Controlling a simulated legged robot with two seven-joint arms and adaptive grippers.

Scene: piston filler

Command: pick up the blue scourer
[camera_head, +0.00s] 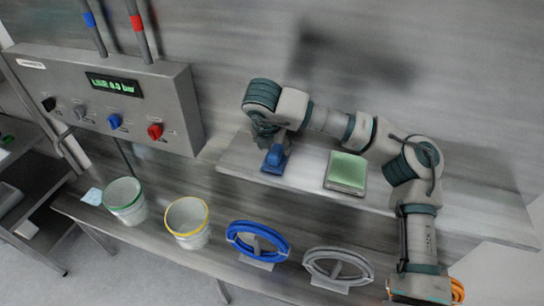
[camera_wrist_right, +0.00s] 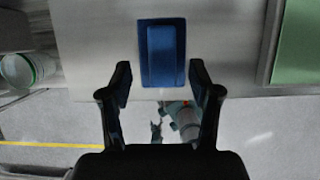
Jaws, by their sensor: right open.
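The blue scourer (camera_head: 274,160) lies on the raised steel shelf, near its left end. It shows as a blue block with a darker blue border in the right wrist view (camera_wrist_right: 162,54). My right gripper (camera_head: 268,138) is above and behind it in the head view, partly hidden by its own arm. In the right wrist view its two black fingers (camera_wrist_right: 160,76) are spread wide, with the scourer ahead between their lines and nothing held. A small teal and white arm with dark fingers (camera_wrist_right: 157,131), likely my left, shows below; its jaw state is unclear.
A green pad in a pale tray (camera_head: 346,187) sits right of the scourer on the shelf (camera_head: 420,206). Below stand a green-rimmed bucket (camera_head: 126,203), a yellow-rimmed bucket (camera_head: 190,225), a blue ring (camera_head: 258,243) and a grey ring (camera_head: 338,268). A control box (camera_head: 110,95) is at left.

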